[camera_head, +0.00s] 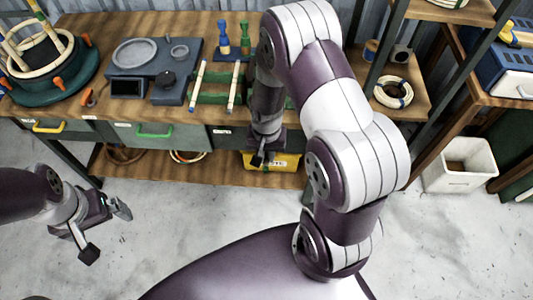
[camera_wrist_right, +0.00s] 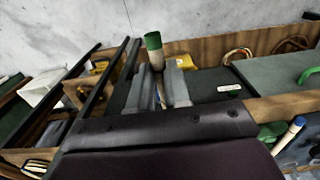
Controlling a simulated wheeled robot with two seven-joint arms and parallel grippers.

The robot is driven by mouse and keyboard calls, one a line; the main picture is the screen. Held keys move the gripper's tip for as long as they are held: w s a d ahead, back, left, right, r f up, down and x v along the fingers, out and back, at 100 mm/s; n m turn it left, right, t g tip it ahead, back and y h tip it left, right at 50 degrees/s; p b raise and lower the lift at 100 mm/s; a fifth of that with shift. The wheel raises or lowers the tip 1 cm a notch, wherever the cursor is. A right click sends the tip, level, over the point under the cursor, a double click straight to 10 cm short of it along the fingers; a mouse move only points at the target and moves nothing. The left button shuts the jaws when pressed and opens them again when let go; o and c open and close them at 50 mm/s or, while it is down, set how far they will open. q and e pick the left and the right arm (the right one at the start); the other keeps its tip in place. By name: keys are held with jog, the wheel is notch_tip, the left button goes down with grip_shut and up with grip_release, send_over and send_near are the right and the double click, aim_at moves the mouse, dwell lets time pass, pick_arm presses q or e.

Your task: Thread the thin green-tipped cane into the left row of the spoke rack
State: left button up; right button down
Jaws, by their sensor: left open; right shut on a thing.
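The thin cane (camera_wrist_right: 154,55) shows its green tip in the right wrist view, standing up between the fingers of my right gripper (camera_wrist_right: 161,88), which is shut on it. In the head view my right gripper (camera_head: 261,157) hangs at the bench's front edge, and I cannot make out the cane there. A green rack (camera_head: 215,97) on the bench carries two pale canes (camera_head: 198,86) with blue ends, left of my right forearm. Its right side is partly hidden by that arm, and I cannot tell its rows apart. My left gripper (camera_head: 103,228) is open and empty over the floor.
A grey machine (camera_head: 140,72) and a round green form with a cane hoop (camera_head: 50,88) stand left on the bench (camera_head: 105,25). Blue and green pegs (camera_head: 224,40) stand behind the rack. A yellow bin (camera_head: 275,163) sits below. A white bin (camera_head: 460,165) stands right.

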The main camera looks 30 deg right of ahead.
jog(key=shift+w+d, duration=0.45)
jog(key=shift+w, duration=0.3)
jog(key=shift+w+d, duration=0.4)
jog(key=shift+w, duration=0.3)
jog(key=shift+w+d, duration=0.55)
jog(key=shift+w, duration=0.3)
jog(key=shift+w+d, duration=0.5)
jog(key=shift+w, duration=0.35)
jog(key=shift+w, duration=0.1)
jog(key=shift+w+d+b, duration=0.2)
jog(key=shift+w+d, duration=0.35)
jog(key=shift+w, duration=0.25)
jog(key=shift+w+d+b, duration=0.2)
jog(key=shift+w+d, duration=0.3)
jog(key=shift+w, duration=0.3)
jog(key=shift+w+d+b, duration=0.2)
jog(key=shift+w+d, duration=0.35)
jog(key=shift+w, duration=0.3)
jog(key=shift+w+d+b, duration=0.15)
jog(key=shift+w+d, duration=0.35)
jog(key=shift+w, duration=0.35)
